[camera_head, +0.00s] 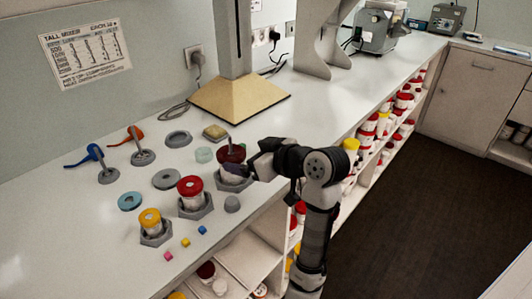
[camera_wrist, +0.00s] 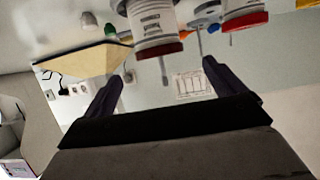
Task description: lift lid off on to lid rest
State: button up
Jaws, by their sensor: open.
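A white jar with a dark red lid (camera_head: 231,154) stands in a grey holder at the right of the bench group. My gripper (camera_head: 242,169) is at its near right side, partly covering the jar. In the wrist view, which looks upside down, the labelled jar (camera_wrist: 152,18) and its red lid (camera_wrist: 158,50) lie beyond and between my open fingers (camera_wrist: 165,82). Nothing is between the fingertips. Flat grey round pieces lie on the bench, one at centre (camera_head: 166,179) and one farther back (camera_head: 177,139); I cannot tell which is the lid rest.
A red-lidded jar (camera_head: 190,186) and a yellow-lidded jar (camera_head: 150,217) stand in grey holders to the left. A blue ring (camera_head: 130,201), small cubes (camera_head: 185,243) and a tan-based stand (camera_head: 240,98) are also on the bench. Open shelves hold several jars below.

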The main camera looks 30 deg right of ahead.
aim_at(232, 153)
jog(key=shift+p+x, duration=0.4)
jog(key=shift+x, duration=2.15)
jog(key=shift+s, duration=0.1)
jog(key=c, duration=1)
jog(key=shift+c, duration=0.2)
jog(key=shift+r+p, duration=0.85)
jog(key=shift+r, duration=0.3)
jog(key=shift+r+p, duration=2)
jog(key=shift+r, duration=0.65)
jog(key=s+d, duration=0.2)
jog(key=s, duration=0.4)
jog(key=shift+s+d, duration=0.2)
jog(key=shift+s, duration=0.1)
